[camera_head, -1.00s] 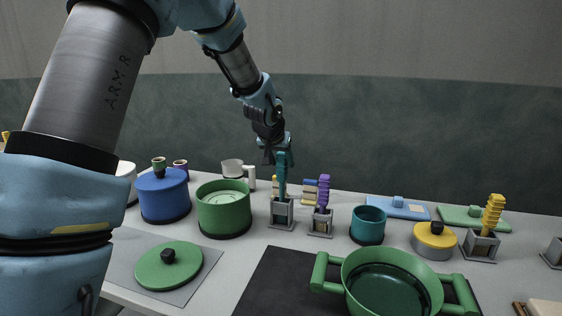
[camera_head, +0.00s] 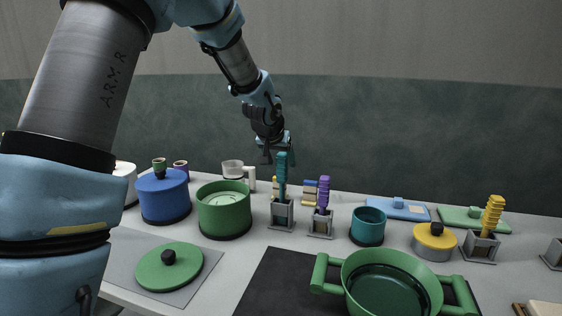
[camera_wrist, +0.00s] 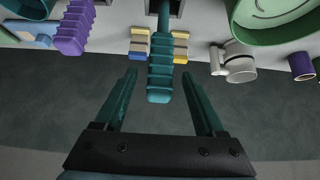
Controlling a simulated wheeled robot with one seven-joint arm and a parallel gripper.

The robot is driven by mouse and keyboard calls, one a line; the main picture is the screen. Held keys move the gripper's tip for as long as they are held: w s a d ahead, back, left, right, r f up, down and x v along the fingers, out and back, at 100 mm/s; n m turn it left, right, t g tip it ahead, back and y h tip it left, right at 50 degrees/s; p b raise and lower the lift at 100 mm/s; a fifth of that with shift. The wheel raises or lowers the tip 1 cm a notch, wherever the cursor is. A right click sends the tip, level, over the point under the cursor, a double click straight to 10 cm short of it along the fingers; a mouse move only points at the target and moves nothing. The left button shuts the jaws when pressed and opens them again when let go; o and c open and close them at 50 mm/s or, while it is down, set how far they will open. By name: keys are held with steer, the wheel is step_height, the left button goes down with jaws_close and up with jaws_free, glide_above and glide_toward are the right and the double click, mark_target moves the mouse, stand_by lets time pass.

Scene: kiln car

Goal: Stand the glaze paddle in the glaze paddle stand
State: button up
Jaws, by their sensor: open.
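A teal paddle (camera_head: 282,176) with a ribbed handle stands upright in a grey stand (camera_head: 282,213) at the back middle of the table. I take it to be the glaze paddle in its stand; its lower end is hidden inside. My gripper (camera_head: 279,158) is open above the stand, pointing down at the handle's top. In the wrist view, the handle (camera_wrist: 161,65) runs between the two spread fingers of my gripper (camera_wrist: 160,80), with a gap on each side. The stand's edge is cut off at the top of that view.
A purple-handled paddle (camera_head: 323,192) stands close on the right in its own stand (camera_head: 320,224). A green pot (camera_head: 224,211) is close on the left. A teal pot (camera_head: 368,228) and a yellow-handled paddle (camera_head: 493,214) are farther right. A large green pan (camera_head: 357,263) is in front.

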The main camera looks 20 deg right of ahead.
steer(key=p+v, duration=0.2)
steer(key=v, duration=0.5)
steer(key=shift+p, duration=0.4)
stand_by(0.8)
stand_by(0.3)
steer(key=b+v, duration=0.1)
steer(key=v, duration=0.9)
steer(key=shift+s+a+r, duration=0.2)
steer(key=shift+s+a, duration=0.05)
